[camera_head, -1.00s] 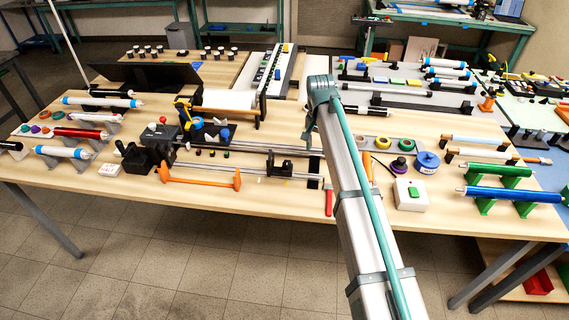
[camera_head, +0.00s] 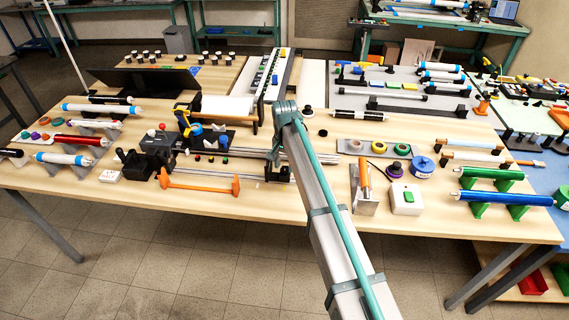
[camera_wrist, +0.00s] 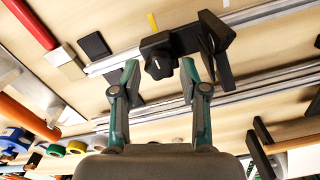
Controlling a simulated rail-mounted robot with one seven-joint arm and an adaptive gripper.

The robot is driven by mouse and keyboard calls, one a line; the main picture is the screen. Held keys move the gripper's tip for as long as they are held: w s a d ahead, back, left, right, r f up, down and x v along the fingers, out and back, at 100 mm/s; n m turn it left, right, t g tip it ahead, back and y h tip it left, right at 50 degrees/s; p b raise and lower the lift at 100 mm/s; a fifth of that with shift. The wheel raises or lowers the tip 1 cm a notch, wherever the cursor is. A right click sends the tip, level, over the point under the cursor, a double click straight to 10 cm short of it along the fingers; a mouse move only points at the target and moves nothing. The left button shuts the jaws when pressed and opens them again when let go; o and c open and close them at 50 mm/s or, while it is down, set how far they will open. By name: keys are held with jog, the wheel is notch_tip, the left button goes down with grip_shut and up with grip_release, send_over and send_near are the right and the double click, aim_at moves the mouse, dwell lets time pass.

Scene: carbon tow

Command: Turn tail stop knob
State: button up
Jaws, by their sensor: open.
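The tail stop (camera_wrist: 186,40) is a dark block on silver rails (camera_wrist: 255,80), with a black lobed knob (camera_wrist: 157,66) facing my gripper in the wrist view. My gripper (camera_wrist: 159,70) is open, with one green-and-black finger to each side of the knob. The fingertips appear near the knob's height, with visible gaps on both sides; I cannot tell the exact depth.
The winding machine's black head (camera_head: 150,155) stands at the left end of the rails. An orange-handled tool (camera_head: 200,184) lies in front. To the right are a trowel-like tool (camera_head: 366,190), a white box with a green button (camera_head: 406,197) and a blue spool (camera_head: 422,167).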

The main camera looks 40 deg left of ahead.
jog(key=shift+f, duration=0.6)
grip_shut()
